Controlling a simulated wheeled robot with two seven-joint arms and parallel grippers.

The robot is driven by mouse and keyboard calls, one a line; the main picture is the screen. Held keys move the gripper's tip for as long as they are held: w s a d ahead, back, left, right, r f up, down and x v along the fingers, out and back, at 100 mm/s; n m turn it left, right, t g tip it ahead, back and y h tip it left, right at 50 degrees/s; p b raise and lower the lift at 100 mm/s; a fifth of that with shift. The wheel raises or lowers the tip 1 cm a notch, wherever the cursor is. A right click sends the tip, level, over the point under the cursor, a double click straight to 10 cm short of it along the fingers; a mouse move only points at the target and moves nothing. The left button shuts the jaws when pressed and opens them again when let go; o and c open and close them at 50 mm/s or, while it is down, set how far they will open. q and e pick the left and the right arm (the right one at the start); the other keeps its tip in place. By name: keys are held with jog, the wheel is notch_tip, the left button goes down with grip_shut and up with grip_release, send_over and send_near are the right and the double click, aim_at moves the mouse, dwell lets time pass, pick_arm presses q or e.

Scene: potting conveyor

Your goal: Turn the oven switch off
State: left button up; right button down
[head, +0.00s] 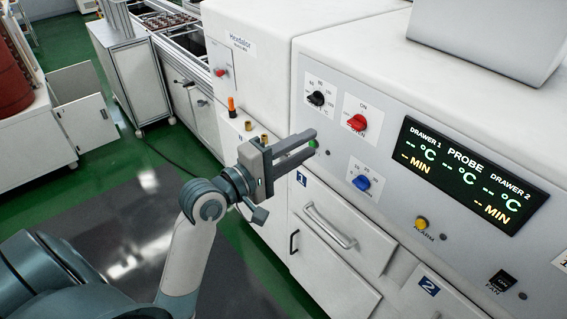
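The oven is the white cabinet with a grey control panel (395,190) on the right. A small green switch or light (313,144) shows at the panel's left edge, mostly hidden by my gripper. My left gripper (314,143) reaches in from the left, its two fingers parallel with a narrow gap between them. Their tips are at the green part; I cannot tell whether they touch it. Nothing is seen held. The panel also has a black knob (317,98), a red knob (357,122), a blue knob (361,182) and a black fan switch (502,281). My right gripper is not in view.
A lit display (468,174) shows dashes for temperature and minutes. A yellow alarm button (421,224) sits below it. Drawer 1 with a handle (330,228) lies under my gripper. Another white machine (245,55) stands behind.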

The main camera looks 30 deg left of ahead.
pick_arm(q)
jog(key=shift+p+v, duration=1.3)
jog(key=shift+v, duration=1.35)
